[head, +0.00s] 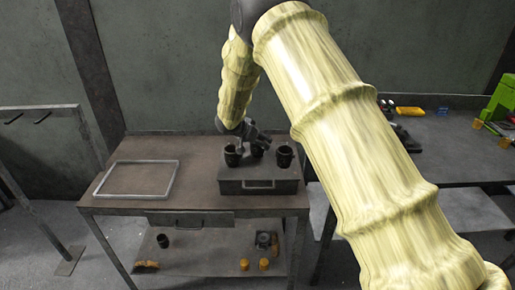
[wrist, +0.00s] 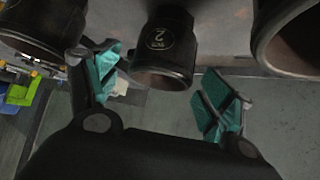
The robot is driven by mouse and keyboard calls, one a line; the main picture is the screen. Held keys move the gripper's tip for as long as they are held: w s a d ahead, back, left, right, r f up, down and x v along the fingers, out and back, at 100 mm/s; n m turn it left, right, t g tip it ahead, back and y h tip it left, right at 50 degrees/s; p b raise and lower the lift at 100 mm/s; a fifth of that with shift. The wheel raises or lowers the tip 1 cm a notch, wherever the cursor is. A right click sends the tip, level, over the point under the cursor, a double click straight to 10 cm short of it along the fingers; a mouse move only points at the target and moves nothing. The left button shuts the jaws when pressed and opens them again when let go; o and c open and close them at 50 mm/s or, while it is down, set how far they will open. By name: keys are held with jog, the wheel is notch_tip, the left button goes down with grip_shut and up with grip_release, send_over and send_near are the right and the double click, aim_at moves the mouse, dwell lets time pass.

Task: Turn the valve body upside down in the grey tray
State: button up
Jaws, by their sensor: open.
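Three dark cup-shaped parts stand on a dark grey box with a handle (head: 260,184) on the table: a left one (head: 232,156), a middle one (head: 257,150) and a right one (head: 284,156). I cannot tell which is the valve body. The grey tray appears to be the low rectangular frame (head: 137,179) at the table's left; it looks empty. My gripper (head: 243,143) is near the left and middle cups. In the wrist view my gripper (wrist: 162,88) is open, its teal-padded fingers either side of a dark cup marked 2 (wrist: 165,55). Contact cannot be told.
The lower shelf (head: 205,255) holds a dark cylinder (head: 163,241), orange pieces (head: 264,264) and a small device (head: 265,240). A second bench (head: 455,150) at right carries a yellow tray (head: 410,111) and a green machine (head: 502,98).

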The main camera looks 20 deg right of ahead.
jog(key=shift+w+d+f, duration=0.1)
jog(key=shift+d+f, duration=0.05)
jog(key=shift+d, duration=0.05)
jog(key=c, duration=1.4)
